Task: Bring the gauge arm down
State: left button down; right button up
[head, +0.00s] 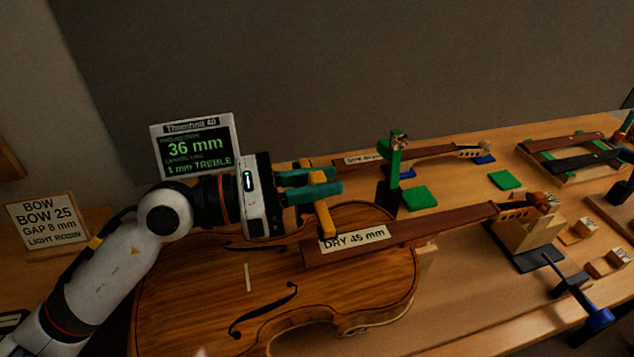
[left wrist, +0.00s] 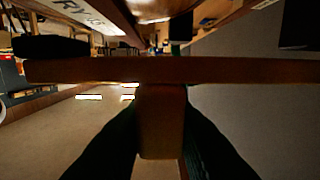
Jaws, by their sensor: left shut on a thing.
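The yellow gauge arm (head: 326,220) hangs over the upper body of the front violin (head: 200,290), near the lower end of its brown fingerboard (head: 430,231). My left gripper (head: 322,184), with teal fingers, is shut on the arm's upper part. In the left wrist view an orange-brown stub (left wrist: 161,125) sits between my dark fingers, below a long crossbar (left wrist: 90,69). I cannot tell whether the arm's lower end touches the fingerboard. A display (head: 193,148) behind my wrist reads 36 mm and 1 mm treble. My right gripper is not in view.
A label on the fingerboard reads DRY 45 mm. A green post (head: 394,165) and green pad (head: 418,198) stand behind it. A second neck (head: 420,154) lies at the back. A wooden block (head: 527,236) and blue-ended clamp (head: 598,318) are right. A bow sign (head: 45,222) stands left.

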pick_arm(q)
jog(key=shift+f, duration=0.15)
jog(key=c, duration=1.2)
grip_release()
jog(key=shift+c, duration=0.2)
jog(key=s+a+b, duration=0.1)
jog(key=a+b, duration=0.1)
jog(key=a, duration=0.5)
jog(key=shift+s+a+b, duration=0.2)
jog(key=shift+s+b, duration=0.05)
jog(key=shift+b, duration=0.05)
